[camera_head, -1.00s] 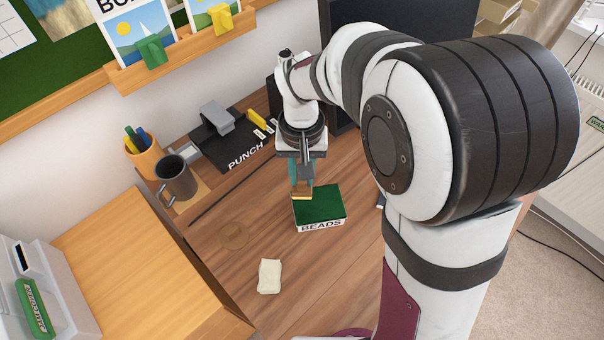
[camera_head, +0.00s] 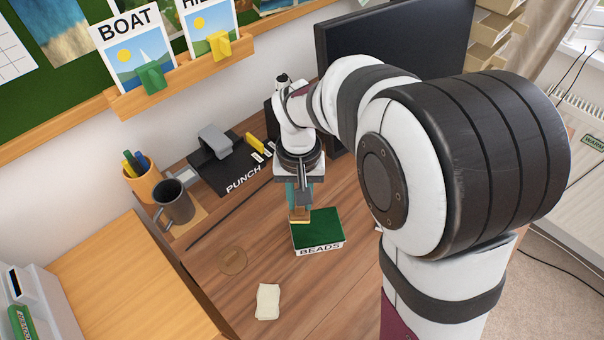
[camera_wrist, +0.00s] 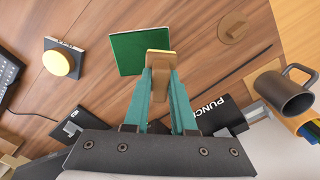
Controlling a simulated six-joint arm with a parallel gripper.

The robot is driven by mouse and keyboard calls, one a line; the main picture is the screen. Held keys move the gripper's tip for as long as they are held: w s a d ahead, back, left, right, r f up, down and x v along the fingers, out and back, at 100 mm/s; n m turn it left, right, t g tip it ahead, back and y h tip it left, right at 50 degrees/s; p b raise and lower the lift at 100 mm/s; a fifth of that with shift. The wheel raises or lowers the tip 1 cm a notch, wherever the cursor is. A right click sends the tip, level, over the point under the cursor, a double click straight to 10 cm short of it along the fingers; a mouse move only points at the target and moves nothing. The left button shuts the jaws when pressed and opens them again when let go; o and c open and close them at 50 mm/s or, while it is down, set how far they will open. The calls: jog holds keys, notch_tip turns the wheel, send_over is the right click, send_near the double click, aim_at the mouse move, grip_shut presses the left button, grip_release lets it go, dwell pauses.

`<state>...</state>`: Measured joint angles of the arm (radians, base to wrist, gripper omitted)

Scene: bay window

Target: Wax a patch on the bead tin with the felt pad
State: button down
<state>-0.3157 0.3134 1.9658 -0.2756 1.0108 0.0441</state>
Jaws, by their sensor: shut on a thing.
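The bead tin (camera_head: 320,231) is a flat box with a dark green lid and a white side reading BEADS. It lies on the wooden desk, and its green top also shows in the wrist view (camera_wrist: 127,54). My gripper (camera_wrist: 160,74) has teal fingers and is shut on the felt pad (camera_wrist: 160,58), a tan block with a paler edge at its far end. In the head view the felt pad (camera_head: 299,217) is at the tin's back left corner and overlaps its lid. I cannot tell whether it touches the lid. The pad's underside is hidden.
A mug (camera_head: 175,202), pen cup (camera_head: 143,180) and hole punch (camera_head: 221,160) stand behind left.

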jog(key=shift+f, duration=3.9)
jog(key=shift+w+d+r, duration=0.1)
jog(key=shift+d+r, duration=0.05)
jog(key=shift+d, duration=0.2)
jog(key=shift+w+d+f, duration=0.1)
jog(key=shift+d+f, duration=0.15)
jog(key=shift+d, duration=0.2)
jog(key=shift+w+d+r, duration=0.1)
jog(key=shift+w+d, duration=0.1)
jog(key=shift+d, duration=0.75)
jog(key=shift+w+d+f, duration=0.1)
jog(key=shift+w+d, duration=0.1)
jog(key=shift+d, duration=0.8)
jog(key=shift+w+d+r, duration=0.1)
jog(key=shift+w+d, duration=0.1)
jog(key=shift+d, duration=0.75)
jog(key=shift+s+a, duration=0.25)
jog(key=shift+a, duration=1)
jog(key=shift+s+a, duration=0.3)
jog(key=shift+a, duration=0.9)
jog(key=shift+s+a, duration=0.25)
jog(key=shift+a, duration=1)
jog(key=shift+r, duration=4.05)
jog(key=shift+d, duration=0.15)
